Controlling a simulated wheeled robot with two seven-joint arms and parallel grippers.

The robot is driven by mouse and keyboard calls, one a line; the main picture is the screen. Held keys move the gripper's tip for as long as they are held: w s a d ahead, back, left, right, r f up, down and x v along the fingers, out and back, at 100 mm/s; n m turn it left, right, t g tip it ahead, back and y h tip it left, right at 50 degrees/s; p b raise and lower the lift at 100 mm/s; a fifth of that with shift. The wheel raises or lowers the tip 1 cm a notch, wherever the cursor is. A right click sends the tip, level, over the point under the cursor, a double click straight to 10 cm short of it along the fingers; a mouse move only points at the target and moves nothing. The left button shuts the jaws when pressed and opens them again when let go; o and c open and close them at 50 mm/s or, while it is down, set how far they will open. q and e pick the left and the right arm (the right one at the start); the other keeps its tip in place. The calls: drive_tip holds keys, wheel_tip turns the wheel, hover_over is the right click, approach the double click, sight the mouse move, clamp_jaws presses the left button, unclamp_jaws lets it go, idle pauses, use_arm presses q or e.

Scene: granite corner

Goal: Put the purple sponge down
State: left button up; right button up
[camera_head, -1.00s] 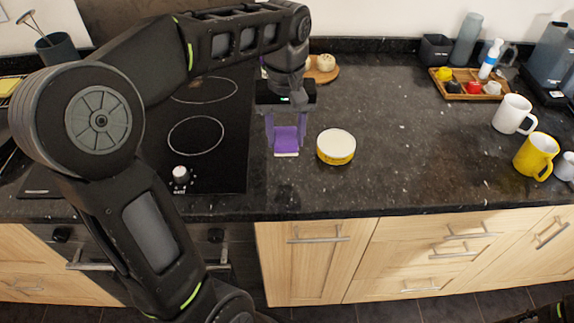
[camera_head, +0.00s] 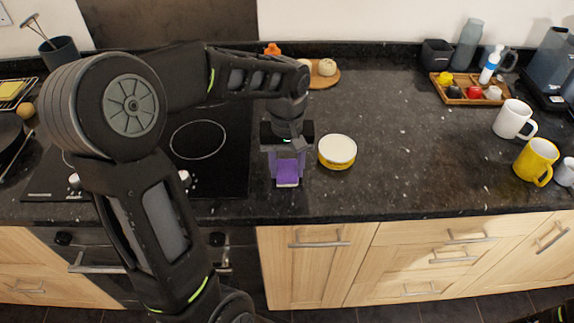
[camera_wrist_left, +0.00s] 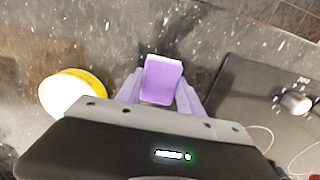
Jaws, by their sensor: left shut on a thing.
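The purple sponge (camera_head: 287,172) has a pale edge and is between the fingers of my left gripper (camera_head: 287,168), which is shut on it. They are over the granite worktop (camera_head: 400,150), between the hob and a yellow tin. In the left wrist view the sponge (camera_wrist_left: 162,80) shows between the two purple-grey fingers (camera_wrist_left: 160,97), with the dark worktop beyond it. I cannot tell whether the sponge touches the worktop. My right gripper is not in view.
The black hob (camera_head: 215,165) is to the left. A white mug (camera_head: 513,119) and a yellow mug (camera_head: 536,160) stand at the right. The middle worktop is clear.

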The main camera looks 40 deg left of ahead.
sight(287, 169)
use_arm(q)
drive_tip(key=shift+f, duration=0.2)
drive_tip(key=o, duration=1.4)
drive_tip(key=shift+r, duration=0.1)
drive_tip(key=shift+o, duration=0.2)
drive_tip(key=shift+r, duration=0.1)
wheel_tip(287, 169, up, 12)
